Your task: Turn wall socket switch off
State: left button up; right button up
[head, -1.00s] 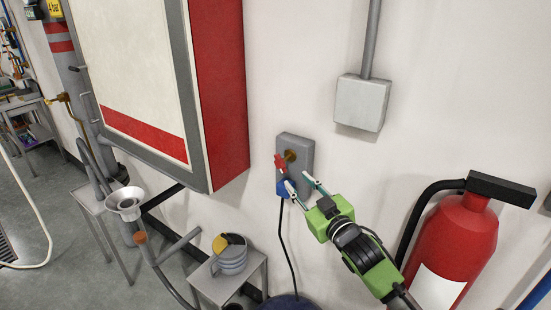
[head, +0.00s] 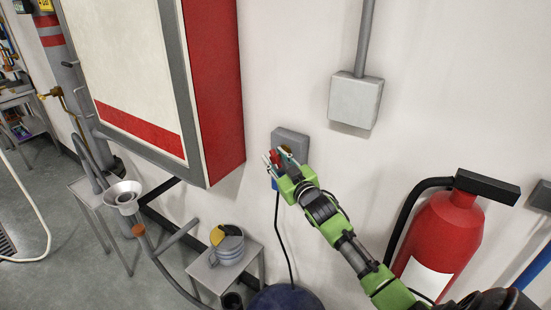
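The gripper's two pale fingers stand apart, one on each side of the handle; contact is too small to make out. The gripper hides most of the box's lower half. A bit of the blue plug (head: 274,184) shows below the fingers, with a black cable (head: 280,240) hanging from it. My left gripper is not in view.
A red-sided cabinet (head: 213,90) juts out from the wall up left of the socket. A grey junction box (head: 355,101) with a conduit is up right. A red fire extinguisher (head: 443,235) stands lower right.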

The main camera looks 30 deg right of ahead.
jog(key=shift+c, duration=0.4)
grip_shut()
jog(key=shift+r+p, duration=0.2)
jog(key=shift+p, duration=0.3)
jog(key=g+p, duration=0.1)
jog(key=p, duration=0.1)
jog(key=n+g+p, duration=0.1)
jog(key=p, duration=0.1)
jog(key=shift+r, duration=0.25)
jog(key=shift+f+n+g, duration=0.1)
jog(key=shift+n+g, duration=0.2)
jog(key=shift+g, duration=0.2)
jog(key=n+g, duration=0.1)
jog(key=g, duration=0.2)
jog(key=shift+f+g+p, duration=0.15)
jog(key=shift+g+p, duration=0.15)
jog(key=shift+g, duration=0.1)
jog(key=shift+f+n+g+h, duration=0.15)
jog(key=shift+n+g+h, duration=0.5)
jog(key=shift+g, duration=1.05)
jog(key=shift+n, duration=0.25)
